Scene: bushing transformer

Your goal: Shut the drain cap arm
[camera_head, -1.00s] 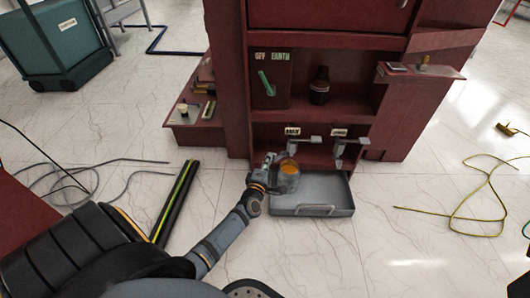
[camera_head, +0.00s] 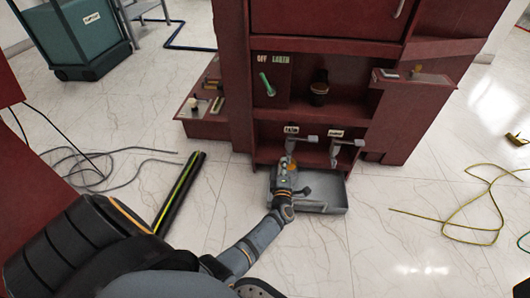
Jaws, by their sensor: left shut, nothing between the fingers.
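Two grey lever fittings sit side by side under small white labels in the low opening of the dark red cabinet. They are the left fitting (camera_head: 301,141) and the right fitting (camera_head: 342,148). The label print is too small to read surely, so I cannot tell which is the drain cap arm. My left gripper (camera_head: 287,164) is shut and empty, just below the left fitting. I cannot tell if it touches it. A rounded part with an orange patch is mostly hidden behind the gripper. My right gripper is out of view.
A grey metal tray (camera_head: 333,189) lies on the floor below the fittings, partly behind my left arm. A black and yellow-green bar (camera_head: 180,190) lies to the left. Cables (camera_head: 482,207) lie at right. The pale floor between is clear.

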